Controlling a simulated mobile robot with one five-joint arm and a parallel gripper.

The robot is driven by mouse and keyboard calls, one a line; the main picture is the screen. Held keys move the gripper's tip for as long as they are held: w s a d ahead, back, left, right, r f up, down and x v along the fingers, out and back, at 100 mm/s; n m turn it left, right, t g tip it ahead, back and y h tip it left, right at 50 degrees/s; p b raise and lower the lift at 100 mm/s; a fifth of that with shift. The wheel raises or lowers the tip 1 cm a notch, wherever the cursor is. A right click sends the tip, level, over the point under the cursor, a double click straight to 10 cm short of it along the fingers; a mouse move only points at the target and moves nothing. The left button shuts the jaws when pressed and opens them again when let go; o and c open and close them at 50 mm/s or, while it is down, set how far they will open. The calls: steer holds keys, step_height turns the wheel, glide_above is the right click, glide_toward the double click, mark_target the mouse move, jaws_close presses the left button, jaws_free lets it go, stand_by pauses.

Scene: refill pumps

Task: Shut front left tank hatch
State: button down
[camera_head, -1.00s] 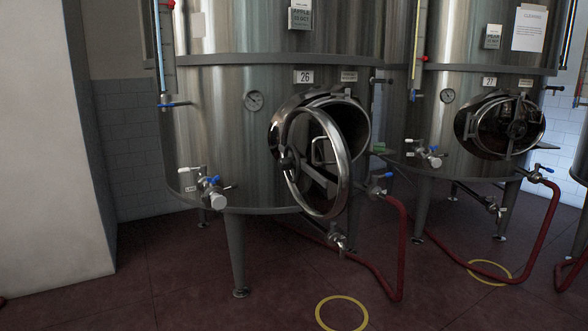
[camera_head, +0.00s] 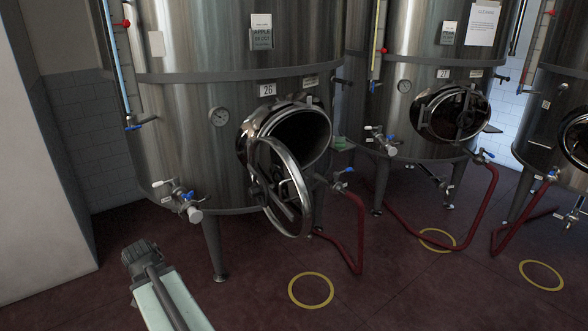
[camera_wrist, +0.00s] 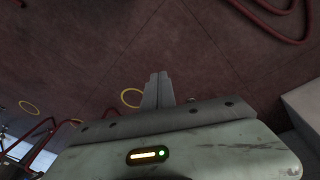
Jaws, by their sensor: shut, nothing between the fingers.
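The front left tank (camera_head: 185,120), steel and marked 26, has its round hatch door (camera_head: 299,205) standing open. The door is a shiny ring-edged disc with a handle on it, swung out in front of and below the dark round opening (camera_head: 308,135). My gripper (camera_wrist: 158,78) shows in the wrist view with its two fingers together and nothing between them, over the dark red floor. It does not touch the hatch. The hatch does not clearly show in the wrist view. Part of my arm shows at the lower left of the head view.
A valve (camera_head: 179,199) sticks out at the tank's lower left. A red hose (camera_head: 361,230) runs from its right side to the floor. Tank 27 (camera_head: 400,65) stands to the right. Yellow floor rings (camera_head: 311,305) lie in front. A pale wall (camera_head: 45,180) bounds the left.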

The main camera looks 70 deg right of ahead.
steer(key=s+d+r+m+p, duration=0.2)
steer(key=s+d+r+p, duration=0.15)
steer(key=r, duration=0.25)
steer(key=s+d+r+m+g+p, duration=0.1)
steer(key=s+d+r+m+p, duration=0.15)
steer(key=d+r+p, duration=0.3)
steer(key=s+d+r+m+p, duration=0.2)
steer(key=s+d+r+p, duration=0.15)
steer(key=r, duration=0.25)
steer(key=m+g+h+p, duration=0.1)
steer(key=m+p, duration=0.6)
steer(key=p, duration=0.6)
glide_toward(295, 213)
steer(key=w+a+r, duration=0.1)
steer(key=a+r, duration=0.3)
steer(key=a, duration=0.3)
steer(key=shift+n, duration=0.25)
steer(key=shift+s+d+f+b, duration=0.75)
steer(key=shift+d+f+b, duration=0.15)
steer(key=shift+f+b, duration=0.7)
steer(key=shift+s+d+f+b, duration=0.75)
steer(key=shift+d+f+b, duration=0.15)
steer(key=shift+f+b, duration=0.7)
steer(key=shift+s+d+f+b, duration=0.85)
steer(key=shift+f+b, duration=0.55)
steer(key=shift+f, duration=0.35)
